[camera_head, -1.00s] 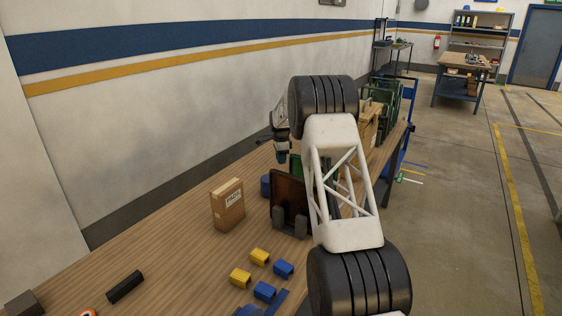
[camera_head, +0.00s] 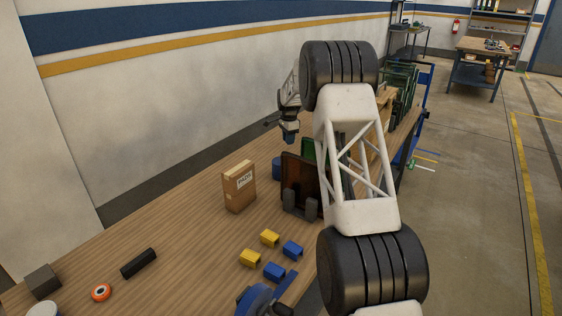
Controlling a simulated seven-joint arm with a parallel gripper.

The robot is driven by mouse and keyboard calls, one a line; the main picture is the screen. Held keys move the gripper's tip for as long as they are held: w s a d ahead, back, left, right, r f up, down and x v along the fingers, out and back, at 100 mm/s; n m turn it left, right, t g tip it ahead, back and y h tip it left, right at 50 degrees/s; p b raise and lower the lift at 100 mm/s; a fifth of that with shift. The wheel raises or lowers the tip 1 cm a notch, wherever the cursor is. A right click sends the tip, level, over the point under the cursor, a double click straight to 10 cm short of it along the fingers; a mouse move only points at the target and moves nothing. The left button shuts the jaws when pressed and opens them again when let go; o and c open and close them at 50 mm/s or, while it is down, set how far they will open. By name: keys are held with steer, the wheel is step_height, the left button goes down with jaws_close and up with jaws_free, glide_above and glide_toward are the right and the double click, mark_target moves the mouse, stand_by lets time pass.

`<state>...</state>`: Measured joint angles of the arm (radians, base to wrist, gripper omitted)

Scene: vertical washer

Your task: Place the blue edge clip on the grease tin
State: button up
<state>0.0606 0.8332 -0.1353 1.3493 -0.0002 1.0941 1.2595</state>
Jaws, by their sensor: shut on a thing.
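My gripper (camera_head: 290,131) is at the end of my arm, in the air over the far part of the workbench. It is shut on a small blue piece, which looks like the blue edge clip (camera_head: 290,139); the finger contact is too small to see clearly. A round blue tin (camera_head: 277,168), which looks like the grease tin, stands on the bench below and slightly left of my gripper. The cardboard box and a dark upright panel partly hide it. The held clip appears apart from the tin.
A cardboard box (camera_head: 239,187) and a dark upright panel (camera_head: 299,184) flank the tin. Two yellow clips (camera_head: 270,237) and two other blue clips (camera_head: 292,250) lie nearer. The bench's middle left is clear.

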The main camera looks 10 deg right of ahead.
steer(key=s+a+r+n, duration=0.5)
steer(key=s+n, duration=0.1)
steer(key=shift+s+r, duration=0.3)
steer(key=shift+s, duration=0.1)
steer(key=shift+a, duration=0.1)
glide_above(276, 162)
steer(key=d, duration=0.2)
steer(key=shift+w+a+f, duration=0.1)
steer(key=shift+f, duration=1.45)
steer(key=shift+w+a+f, duration=0.1)
steer(key=shift+f, duration=1.45)
steer(key=shift+f, duration=0.15)
steer(key=shift+f, duration=1.75)
steer(key=shift+f, duration=0.15)
steer(key=o, duration=1)
steer(key=shift+c, duration=0.2)
